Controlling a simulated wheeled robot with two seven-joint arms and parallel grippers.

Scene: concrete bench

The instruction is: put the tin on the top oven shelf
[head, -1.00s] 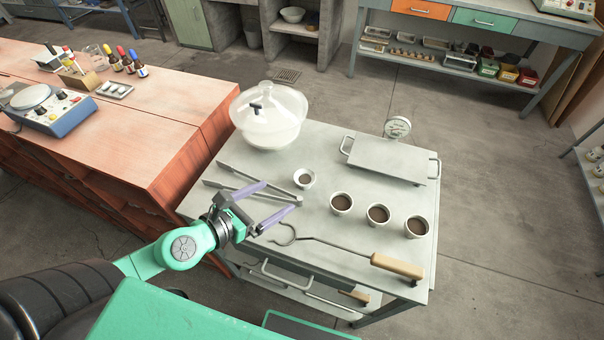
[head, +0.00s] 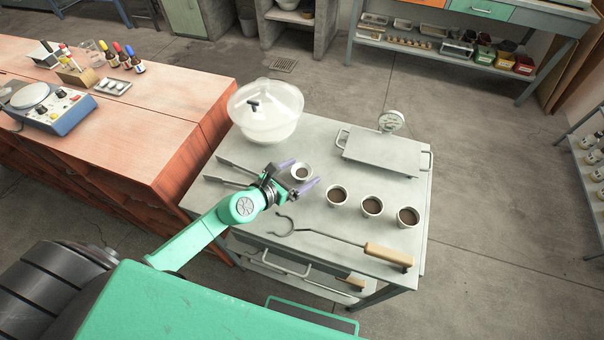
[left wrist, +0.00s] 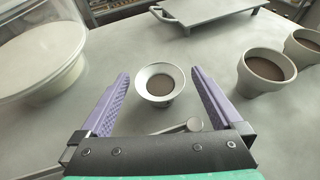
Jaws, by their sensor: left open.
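The tin (head: 301,171) looks like a small pale metal cup with a flared rim and dark brown contents. It stands upright on the grey bench top (head: 330,150), and in the left wrist view the tin (left wrist: 160,84) shows between the two fingers with a gap on both sides. My left gripper (head: 303,174) is open and empty, its purple fingers reaching towards the tin; contact is not visible. I cannot make out an oven or its shelves in these views. My right gripper is not in view.
Several things surround the tin: a lidded glass vessel (head: 266,115), long tongs (head: 236,163), three soil-filled cups including a near one (head: 336,196), a hooked tool with a wooden handle (head: 388,256), and a grey plate with handles (head: 384,150) beside a round dial (head: 391,121).

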